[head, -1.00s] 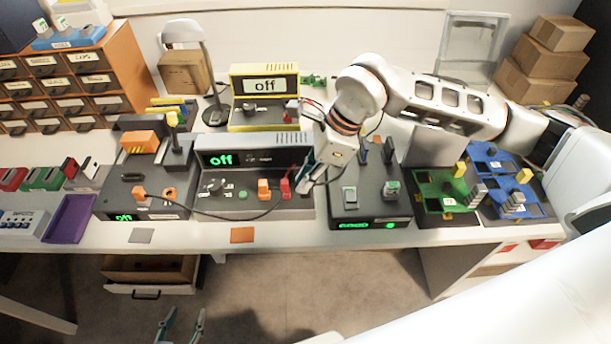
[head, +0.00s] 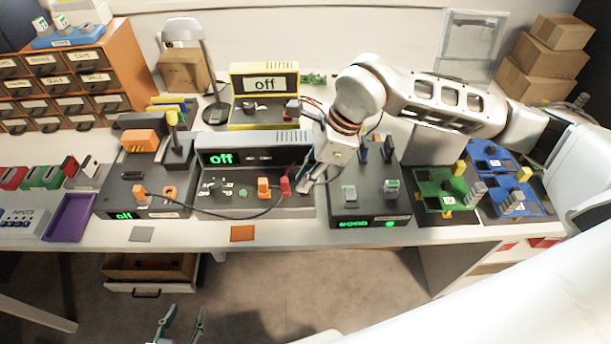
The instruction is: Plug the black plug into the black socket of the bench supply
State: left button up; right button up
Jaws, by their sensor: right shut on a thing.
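The grey bench supply (head: 215,205) stands at the middle of the bench, its display reading "off". A red plug (head: 285,186) and an orange plug (head: 263,188) stand upright at the right of its sloping front. My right gripper (head: 305,184) is shut at the supply's right end, just right of the red plug. The black plug cannot be made out clearly; the fingers hide what they hold. The black socket is also not visible. My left gripper (head: 184,318) is open and empty, low in front of the bench.
A yellow unit (head: 264,70) reading "off" stands behind. A dark box (head: 368,205) with a green display is close on the right. A dark station (head: 120,195) stands left, its black lead crossing the supply's front. The bench's front strip is mostly clear.

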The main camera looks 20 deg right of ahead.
jog(key=shift+f, duration=0.35)
dwell(0.4)
jog(key=o, duration=0.9)
jog(key=v, duration=1.2)
